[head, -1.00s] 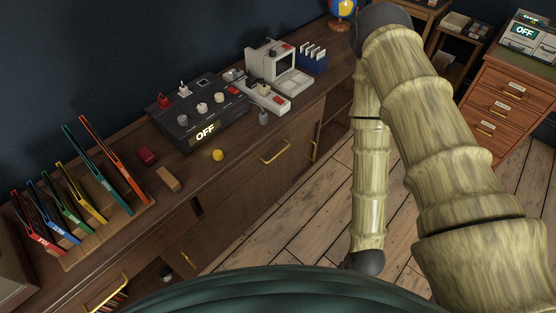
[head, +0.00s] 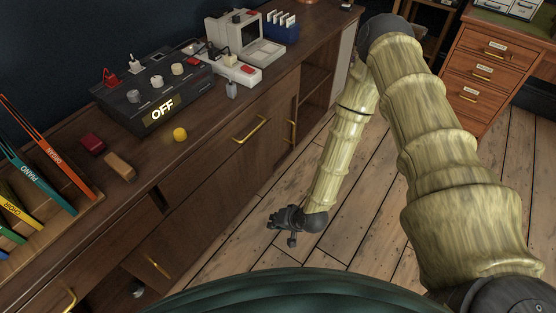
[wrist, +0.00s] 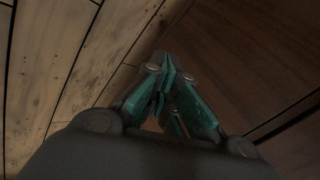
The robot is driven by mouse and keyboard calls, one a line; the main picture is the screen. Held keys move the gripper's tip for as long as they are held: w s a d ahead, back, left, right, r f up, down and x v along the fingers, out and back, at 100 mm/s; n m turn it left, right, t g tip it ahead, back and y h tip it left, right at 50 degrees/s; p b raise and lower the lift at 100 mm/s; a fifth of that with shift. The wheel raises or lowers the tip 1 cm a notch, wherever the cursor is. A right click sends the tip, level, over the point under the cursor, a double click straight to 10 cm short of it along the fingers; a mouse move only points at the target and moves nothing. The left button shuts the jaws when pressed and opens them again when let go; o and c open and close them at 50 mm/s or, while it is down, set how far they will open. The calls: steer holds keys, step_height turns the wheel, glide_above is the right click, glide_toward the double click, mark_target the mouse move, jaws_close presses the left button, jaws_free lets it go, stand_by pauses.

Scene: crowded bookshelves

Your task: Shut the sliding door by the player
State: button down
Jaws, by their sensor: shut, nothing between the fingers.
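The black player (head: 150,92) with an OFF display sits on the cabinet top. Below and to its right, the cabinet front has a brown door panel (head: 285,110) with an upright gold handle (head: 292,132). An open compartment (head: 318,82) shows right of this panel, so it looks like the sliding door standing open. My gripper (head: 275,222) is low over the floor, in front of the cabinet and apart from the handle. In the wrist view its teal fingers (wrist: 168,75) are shut and empty, with the brown cabinet face at right.
A wide drawer front with a gold handle (head: 249,130) is left of the door. A lower handle (head: 158,265) is further left. The plank floor (head: 370,200) is clear toward the drawer chest (head: 490,65).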

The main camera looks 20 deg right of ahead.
steer(key=w+d+f+m+t+y+b, duration=0.1)
steer(key=w+f+b, duration=0.25)
steer(key=w, duration=0.25)
steer(key=w+f+m+t+b, duration=0.2)
steer(key=w+f+b, duration=0.1)
steer(key=w+b, duration=0.15)
steer(key=m+t+b, duration=0.5)
steer(key=t+b, duration=0.3)
steer(key=b, duration=1.1)
glide_toward(278, 141)
steer(key=b+x, duration=0.5)
steer(key=x, duration=0.1)
steer(key=shift+w, duration=0.25)
steer(key=shift+s+a+r+b, duration=0.1)
steer(key=shift+s+a+b, duration=0.65)
steer(key=shift+s+a, duration=0.7)
steer(key=shift+w+a, duration=0.1)
steer(key=shift+a, duration=0.05)
